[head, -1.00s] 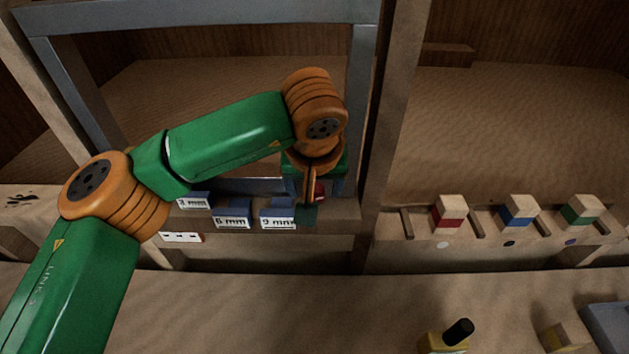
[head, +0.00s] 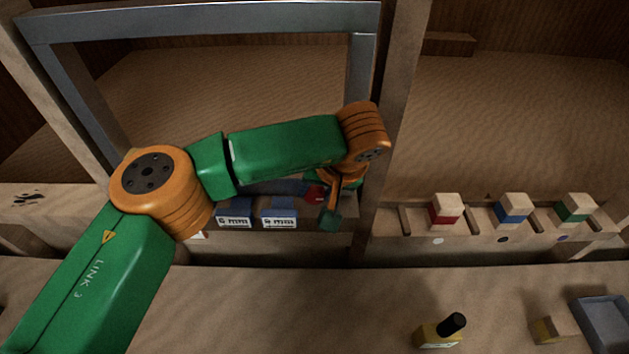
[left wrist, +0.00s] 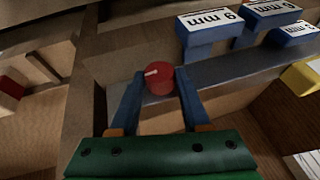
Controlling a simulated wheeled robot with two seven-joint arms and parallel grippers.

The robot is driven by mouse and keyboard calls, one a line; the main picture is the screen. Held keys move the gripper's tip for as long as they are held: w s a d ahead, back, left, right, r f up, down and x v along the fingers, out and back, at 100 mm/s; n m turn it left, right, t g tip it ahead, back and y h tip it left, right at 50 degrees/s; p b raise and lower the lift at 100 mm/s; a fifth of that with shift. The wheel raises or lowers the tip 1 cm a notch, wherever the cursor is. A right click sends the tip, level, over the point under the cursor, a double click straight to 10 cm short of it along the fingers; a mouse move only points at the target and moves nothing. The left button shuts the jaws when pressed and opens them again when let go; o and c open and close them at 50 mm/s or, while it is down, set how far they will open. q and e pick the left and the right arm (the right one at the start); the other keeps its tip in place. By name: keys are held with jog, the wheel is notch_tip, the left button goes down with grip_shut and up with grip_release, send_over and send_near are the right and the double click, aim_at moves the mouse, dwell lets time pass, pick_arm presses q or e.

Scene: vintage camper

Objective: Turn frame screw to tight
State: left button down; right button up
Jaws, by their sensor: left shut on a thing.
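The frame screw is a red round knob (left wrist: 158,80) with a pale pointer mark on its top. It sits at the lower right corner of the grey metal frame (head: 362,75). In the left wrist view the pale mark points to the picture's left. My left gripper (left wrist: 160,88) has its two blue fingers on either side of the knob and is shut on it. In the head view the red knob (head: 314,193) is small and partly covered by my gripper and wrist. My right gripper is in neither view.
Blue blocks with white mm labels, such as one block (head: 280,214), stand just left of the screw. A yellow, black-topped thing (head: 437,336) and a grey tray (head: 602,322) are at lower right.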

pick_arm(q)
jog(key=shift+d+y, duration=0.1)
jog(key=shift+y, duration=0.5)
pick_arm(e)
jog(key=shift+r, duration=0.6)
pick_arm(q)
jog(key=shift+c, duration=1.9)
grip_release()
jog(key=b+v, duration=0.1)
jog(key=v, duration=0.6)
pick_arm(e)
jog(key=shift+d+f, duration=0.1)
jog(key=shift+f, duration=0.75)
pick_arm(q)
jog(key=shift+d, duration=0.1)
